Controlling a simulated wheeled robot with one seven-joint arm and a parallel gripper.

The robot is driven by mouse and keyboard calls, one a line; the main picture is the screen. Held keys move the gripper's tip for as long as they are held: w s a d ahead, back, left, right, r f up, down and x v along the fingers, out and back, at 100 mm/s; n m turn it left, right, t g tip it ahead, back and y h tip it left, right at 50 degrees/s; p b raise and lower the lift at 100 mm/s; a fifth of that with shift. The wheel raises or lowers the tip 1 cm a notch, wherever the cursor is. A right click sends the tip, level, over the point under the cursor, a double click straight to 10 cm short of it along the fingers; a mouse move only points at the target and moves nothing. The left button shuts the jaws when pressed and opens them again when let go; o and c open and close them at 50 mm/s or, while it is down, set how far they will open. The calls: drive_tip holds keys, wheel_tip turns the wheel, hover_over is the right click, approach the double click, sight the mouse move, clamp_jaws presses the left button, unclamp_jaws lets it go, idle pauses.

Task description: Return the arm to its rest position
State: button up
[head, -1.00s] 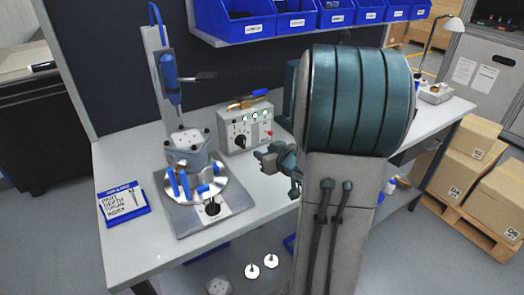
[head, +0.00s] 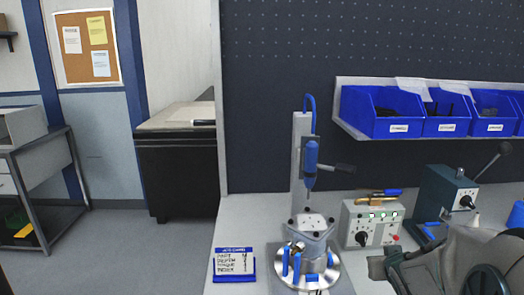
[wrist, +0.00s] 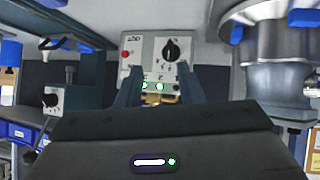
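My gripper (wrist: 158,70) shows in the wrist view with its two fingers apart and nothing between them. The control box (wrist: 150,48) is seen behind the fingers, apart from them. In the head view my arm fills the lower right corner, in front of the bench and to the right of the round fixture. The fixture plate (head: 335,272) carries a grey machined housing (head: 311,222) and several blue clamps. Part of the round fixture (wrist: 275,38) also shows at the right of the wrist view.
A blue screwdriver tool (head: 311,163) hangs on a post above the fixture. The control box (head: 367,228) stands right of it, with a dark teal lever unit (head: 446,200) beyond. Blue bins (head: 383,112) line a shelf above. A sign (head: 233,262) stands left.

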drive_tip(key=s+a+r+g+y, duration=0.1)
drive_tip(key=s+a+g+y, duration=0.2)
drive_tip(key=s+a+g, duration=0.4)
drive_tip(key=s+a, duration=0.9)
drive_tip(key=s, duration=0.2)
drive_tip(key=shift+r+n+p, duration=0.3)
drive_tip(key=shift+r+p, duration=0.05)
drive_tip(key=shift+p, duration=0.05)
drive_tip(key=shift+d, duration=0.15)
